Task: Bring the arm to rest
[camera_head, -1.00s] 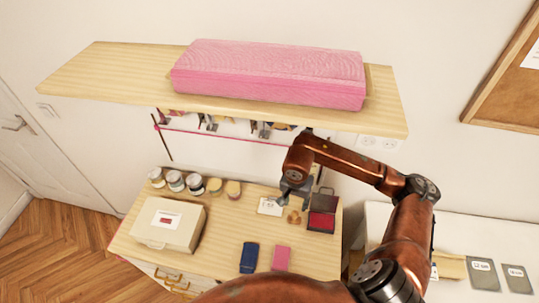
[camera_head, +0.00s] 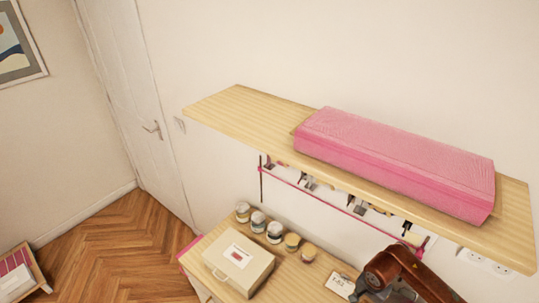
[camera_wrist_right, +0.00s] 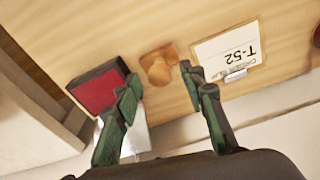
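My right arm (camera_head: 409,277) comes in at the bottom right of the head view, cut off by the frame edge. In the right wrist view, my right gripper (camera_wrist_right: 160,80) has its two green-and-black fingers spread apart. It is open and holds nothing. A wooden stamp (camera_wrist_right: 157,66) shows between and just beyond the fingertips; I cannot tell how far beneath them it is. A red ink pad (camera_wrist_right: 96,88) in a dark case lies left of it, partly behind the left finger. My left gripper is in no view.
On the table are a beige box (camera_head: 240,263), several jars (camera_head: 274,232) and a white card (camera_head: 341,285), labelled T-52 in the wrist view (camera_wrist_right: 228,52). Open floor (camera_head: 120,245) lies left.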

